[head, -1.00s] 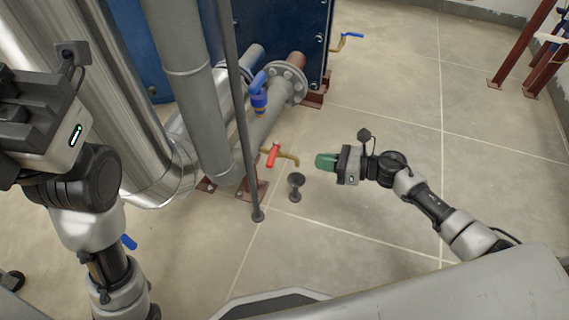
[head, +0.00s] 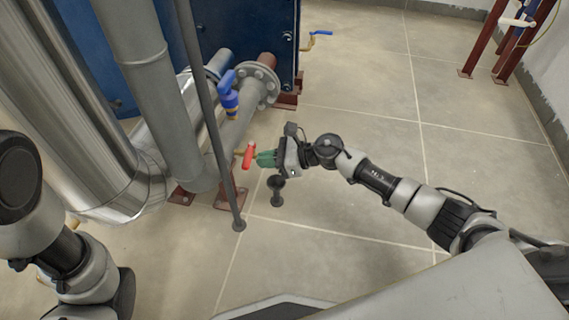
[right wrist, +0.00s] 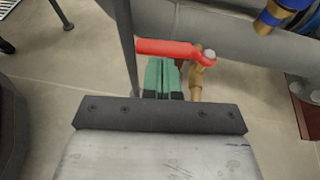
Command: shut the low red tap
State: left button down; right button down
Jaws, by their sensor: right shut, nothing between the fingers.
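The low red tap has a red lever handle (head: 249,156) on a brass body, low by the grey pipe. In the right wrist view the red lever (right wrist: 165,47) runs leftward from its pivot on the brass valve (right wrist: 196,80). My right gripper (head: 260,158) has green fingers, shut and empty. Its fingertips (right wrist: 162,66) are right at the lever, just below it in the wrist view; I cannot tell whether they touch. In the head view the gripper hides most of the brass spout. My left arm shows at the left edge, but its gripper is not in view.
A thin grey upright post (head: 207,120) stands just left of the tap. A blue-handled valve (head: 229,98) sits on the pipe above. The tiled floor (head: 350,75) behind is clear.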

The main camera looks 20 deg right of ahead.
aim_at(249, 155)
jog(key=shift+w+a, duration=0.25)
jog(key=shift+a, duration=0.3)
jog(key=shift+w+a+r, duration=0.1)
jog(key=shift+w+a, duration=0.05)
jog(key=shift+a, duration=0.7)
